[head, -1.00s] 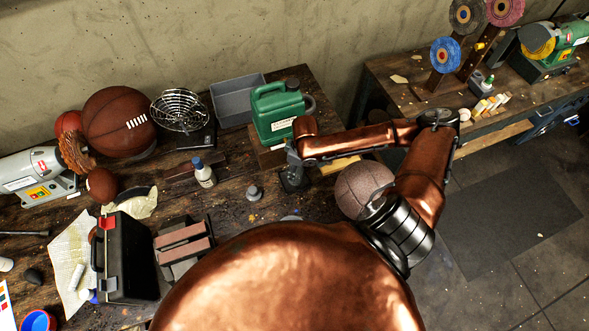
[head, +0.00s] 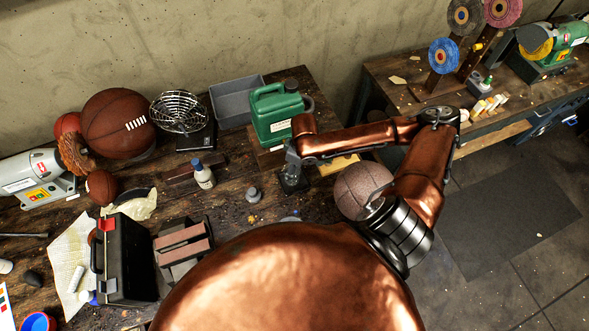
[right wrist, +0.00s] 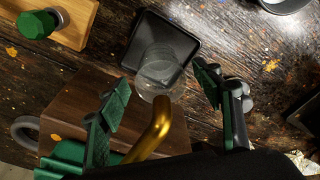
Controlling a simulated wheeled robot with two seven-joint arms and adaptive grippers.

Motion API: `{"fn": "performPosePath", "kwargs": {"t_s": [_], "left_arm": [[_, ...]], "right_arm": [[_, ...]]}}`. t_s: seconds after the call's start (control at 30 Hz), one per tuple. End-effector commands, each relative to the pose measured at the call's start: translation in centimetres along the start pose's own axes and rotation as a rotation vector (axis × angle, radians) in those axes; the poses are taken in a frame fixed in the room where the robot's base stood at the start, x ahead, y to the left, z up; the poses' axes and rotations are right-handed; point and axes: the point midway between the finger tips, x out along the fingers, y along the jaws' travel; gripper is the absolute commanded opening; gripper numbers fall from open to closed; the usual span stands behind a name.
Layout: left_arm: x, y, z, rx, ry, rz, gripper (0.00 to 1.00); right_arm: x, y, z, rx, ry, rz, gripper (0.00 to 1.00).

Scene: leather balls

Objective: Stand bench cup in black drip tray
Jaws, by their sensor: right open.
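The clear bench cup (right wrist: 158,68) shows in the right wrist view. It appears upright inside the black drip tray (right wrist: 188,38), near the tray's edge by the brass spout (right wrist: 150,135). My right gripper (right wrist: 162,78) is open, with one green-padded finger on each side of the cup and visible gaps between. In the head view the black drip tray (head: 293,185) lies on the bench below my right gripper (head: 291,160), and the cup cannot be made out there. My left gripper is not in view.
A green canister (head: 277,118) stands behind the drip tray. A small grey weight-like piece (head: 254,194) and a white bottle (head: 204,174) stand to the left. A brown pebbled ball (head: 362,188) is close by my right arm. A wooden board (right wrist: 75,18) lies beside the tray.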

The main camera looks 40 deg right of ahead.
Motion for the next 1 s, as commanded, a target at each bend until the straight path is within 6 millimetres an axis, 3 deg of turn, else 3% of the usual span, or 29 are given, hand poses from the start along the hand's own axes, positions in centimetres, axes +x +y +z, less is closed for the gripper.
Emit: {"fn": "performPosePath", "kwargs": {"t_s": [0.3, 0.5, 0.7, 1.0], "left_arm": [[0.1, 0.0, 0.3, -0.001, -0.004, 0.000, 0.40], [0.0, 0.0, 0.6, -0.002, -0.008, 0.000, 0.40], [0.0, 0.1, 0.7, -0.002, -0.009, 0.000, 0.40], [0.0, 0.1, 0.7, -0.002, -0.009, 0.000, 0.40]], "right_arm": [[-6.7, 0.1, -0.1, -0.002, 0.003, 0.005, 0.60], [-9.7, 0.1, -0.1, 0.000, 0.002, 0.003, 0.60], [-10.8, 0.0, -0.1, 0.000, 0.002, 0.001, 0.60], [-10.9, 0.0, -0.1, 0.000, 0.001, 0.001, 0.60]]}}
